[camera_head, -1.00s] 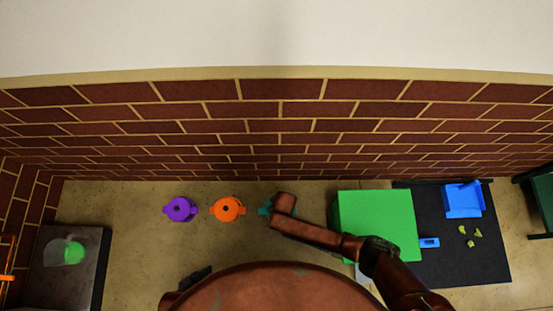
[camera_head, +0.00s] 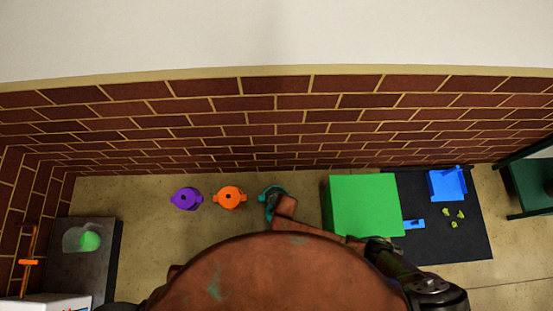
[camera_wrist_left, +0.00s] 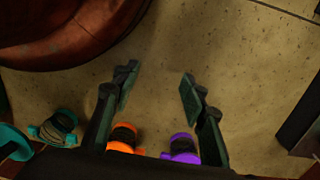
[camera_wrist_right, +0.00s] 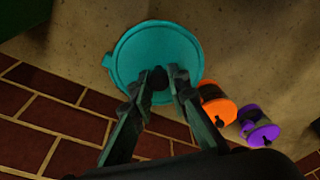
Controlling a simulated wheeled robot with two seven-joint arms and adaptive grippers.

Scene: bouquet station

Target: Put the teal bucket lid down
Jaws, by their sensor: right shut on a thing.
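My right gripper (camera_wrist_right: 158,82) is shut on the dark knob of the round teal bucket lid (camera_wrist_right: 150,48), which fills the middle of the right wrist view. In the left wrist view a teal bucket (camera_wrist_left: 58,128) stands on the floor, with a teal edge, probably the lid (camera_wrist_left: 12,138), apart from it at the far left. In the head view teal (camera_head: 271,191) shows beside my right gripper, which partly covers it; bucket and lid are hard to separate there. My left gripper (camera_wrist_left: 157,90) is open and empty above bare surface in the left wrist view.
An orange bucket (camera_head: 229,197) and a purple bucket (camera_head: 187,198) stand in a row left of the teal. A green box (camera_head: 362,205) is to the right, beside a black mat (camera_head: 470,240) with a blue tray (camera_head: 447,184). A brick wall (camera_head: 280,130) runs behind.

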